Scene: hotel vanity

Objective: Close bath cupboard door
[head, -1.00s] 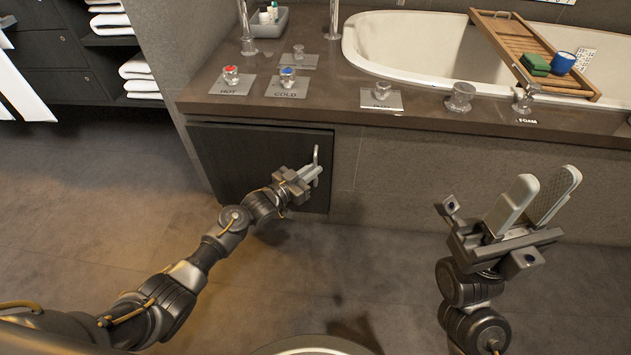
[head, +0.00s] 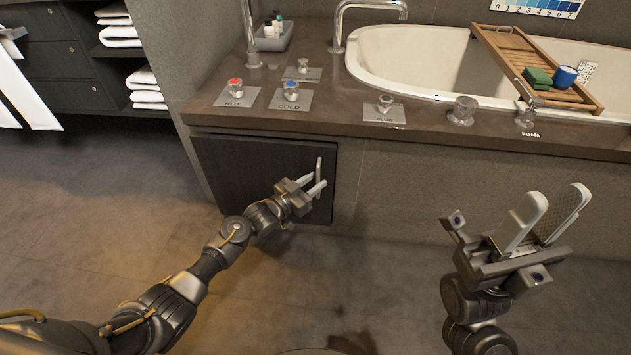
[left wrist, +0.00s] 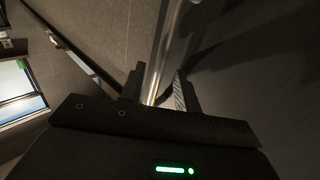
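The dark cupboard door (head: 250,172) is set in the bath surround below the tap deck. It looks flush, or nearly so, with its frame; a small gap cannot be ruled out. Its upright metal handle (head: 318,170) is near the right edge. My left gripper (head: 317,181) is at the handle with its fingers apart. In the left wrist view the handle bar (left wrist: 166,55) passes between the separated fingers (left wrist: 157,88), with space visible beside it. My right gripper (head: 560,197) is open and empty, to the right and away from the door.
The brown tap deck (head: 440,138) overhangs the door and carries taps and labels. The bathtub (head: 420,75) is behind it, with a wooden tray (head: 520,55) across. Shelves with towels (head: 147,85) stand at the left. The floor (head: 110,190) in front is clear.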

